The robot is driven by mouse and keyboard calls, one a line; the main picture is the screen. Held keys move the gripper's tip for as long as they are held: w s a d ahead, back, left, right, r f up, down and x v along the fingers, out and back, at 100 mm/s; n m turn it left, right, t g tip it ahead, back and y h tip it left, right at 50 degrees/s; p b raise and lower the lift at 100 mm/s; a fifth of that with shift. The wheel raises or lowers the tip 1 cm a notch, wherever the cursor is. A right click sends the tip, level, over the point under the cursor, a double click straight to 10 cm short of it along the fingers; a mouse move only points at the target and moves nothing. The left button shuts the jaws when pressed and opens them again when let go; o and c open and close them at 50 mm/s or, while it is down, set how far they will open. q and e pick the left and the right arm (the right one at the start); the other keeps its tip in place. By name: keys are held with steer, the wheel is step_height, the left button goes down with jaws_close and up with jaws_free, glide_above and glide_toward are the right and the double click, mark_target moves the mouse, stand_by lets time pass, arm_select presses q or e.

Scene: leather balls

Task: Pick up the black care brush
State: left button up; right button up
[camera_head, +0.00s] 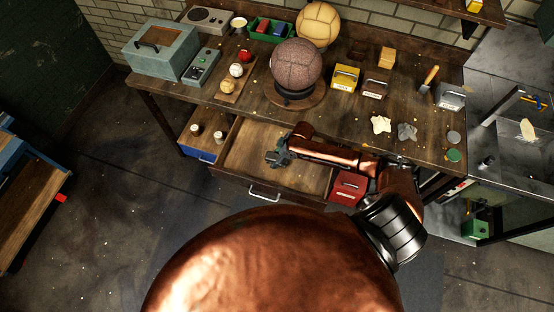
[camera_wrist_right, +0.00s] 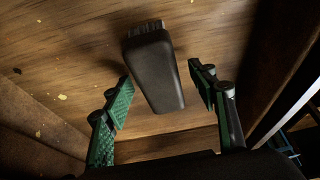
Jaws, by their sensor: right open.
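The black care brush (camera_wrist_right: 152,68) lies on the wooden bottom of the open drawer in the right wrist view. Its bristles point to the top of that view and its handle end points toward my gripper. My right gripper (camera_wrist_right: 162,92) is open, with one green-padded finger on each side of the brush's handle end. I cannot tell whether either finger touches it. In the head view my right gripper (camera_head: 278,156) reaches over the open drawer (camera_head: 312,178), and the brush cannot be made out there. My left gripper is not in view.
The drawer's side walls flank my right gripper. The workbench (camera_head: 345,120) above holds a brown ball (camera_head: 297,66) on a stand, a tan ball (camera_head: 318,24), a teal metal box (camera_head: 160,50) and small boxes. A red box (camera_head: 347,188) is near my right forearm.

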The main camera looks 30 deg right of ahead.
mark_target(274, 157)
steer(key=shift+f, duration=0.1)
steer(key=shift+f, duration=0.15)
steer(key=shift+c, duration=0.7)
steer(key=c, duration=1.2)
steer(key=shift+r, duration=0.3)
steer(key=r, duration=0.4)
steer(key=shift+s+a+p, duration=0.15)
steer(key=shift+s+p, duration=0.15)
steer(key=shift+s, duration=0.05)
steer(key=s+a+r, duration=0.1)
steer(key=s+r, duration=0.2)
steer(key=s, duration=0.1)
steer(key=s+a+r, duration=0.2)
steer(key=s+r, duration=0.1)
steer(key=s, duration=0.1)
steer(key=s+a+r, duration=0.2)
steer(key=s+r, duration=0.1)
steer(key=s, duration=0.1)
steer(key=shift+a+p, duration=0.25)
steer(key=shift+p, duration=0.1)
